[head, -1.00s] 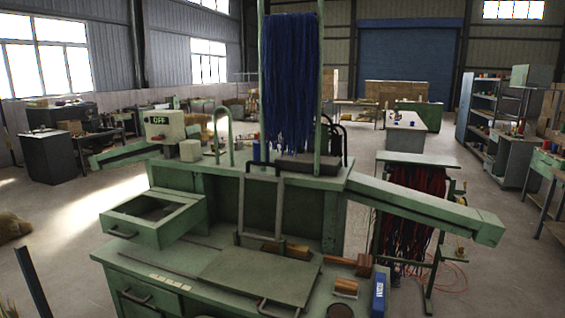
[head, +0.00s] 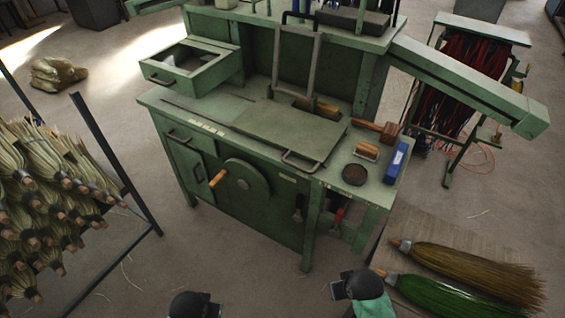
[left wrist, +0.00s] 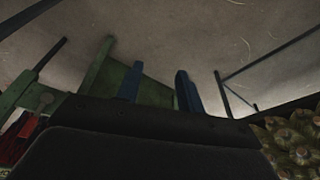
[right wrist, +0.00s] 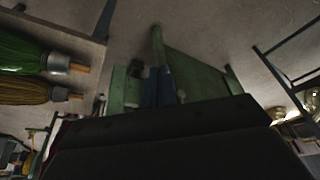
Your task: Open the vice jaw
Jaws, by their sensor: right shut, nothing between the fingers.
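The green workbench (head: 240,190) fills the middle of the head view. A flat green plate (head: 290,130) with a bar handle (head: 300,161) at its front edge lies on its top. A grey upright frame (head: 318,70) stands behind it, with a wooden piece (head: 318,106) at its foot. I cannot tell which part is the vice jaw. My left gripper (left wrist: 160,88) has its blue fingers apart, with nothing visible between them. My right gripper (right wrist: 158,88) has its fingers together and empty. In the head view both wrists are low, in front of the bench and clear of it.
A round plate with a wooden crank handle (head: 217,178) is on the bench front. A wooden mallet (head: 375,128), a brush (head: 366,151) and a blue box (head: 396,163) lie on the bench's right. A rack of brooms (head: 50,190) stands left. Two brooms (head: 470,270) lie at right.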

